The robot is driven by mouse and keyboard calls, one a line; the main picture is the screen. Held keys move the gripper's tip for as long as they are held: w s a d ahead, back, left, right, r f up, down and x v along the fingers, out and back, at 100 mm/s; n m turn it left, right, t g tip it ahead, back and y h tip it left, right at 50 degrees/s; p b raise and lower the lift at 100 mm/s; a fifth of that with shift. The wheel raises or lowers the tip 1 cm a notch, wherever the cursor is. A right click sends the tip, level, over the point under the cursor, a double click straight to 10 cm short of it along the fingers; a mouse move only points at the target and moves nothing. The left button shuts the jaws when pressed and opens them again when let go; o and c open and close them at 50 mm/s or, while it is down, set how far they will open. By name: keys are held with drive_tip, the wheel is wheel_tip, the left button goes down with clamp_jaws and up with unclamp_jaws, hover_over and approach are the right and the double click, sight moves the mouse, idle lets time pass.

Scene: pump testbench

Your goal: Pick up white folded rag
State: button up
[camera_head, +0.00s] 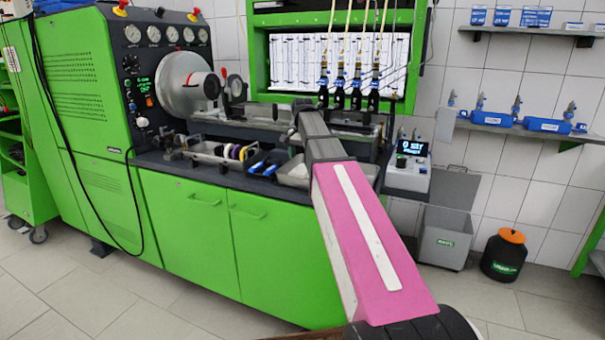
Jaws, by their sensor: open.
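A whitish patch (299,170) shows in a grey tray on the bench, just left of my arm. It may be the white folded rag, but my arm hides part of it and its folds are too small to tell. My arm reaches from the bottom right up over the bench. My gripper (303,105) is at its far end, beyond the whitish patch in the picture and in front of the lit panel. It is small and dark there. It is open, and I see nothing held in it.
Left of the whitish patch are blue-handled tools (265,168) and a tray with coloured rings (236,152). A control box (408,172) stands right of my arm. Dark injectors (340,92) hang behind. A grey bin (445,238) and a black canister (504,256) stand on the floor.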

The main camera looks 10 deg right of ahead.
sight(302, 169)
drive_tip(key=shift+a+f, duration=0.2)
drive_tip(key=shift+f, duration=2.65)
drive_tip(key=shift+c, duration=0.3)
drive_tip(key=c, duration=0.6)
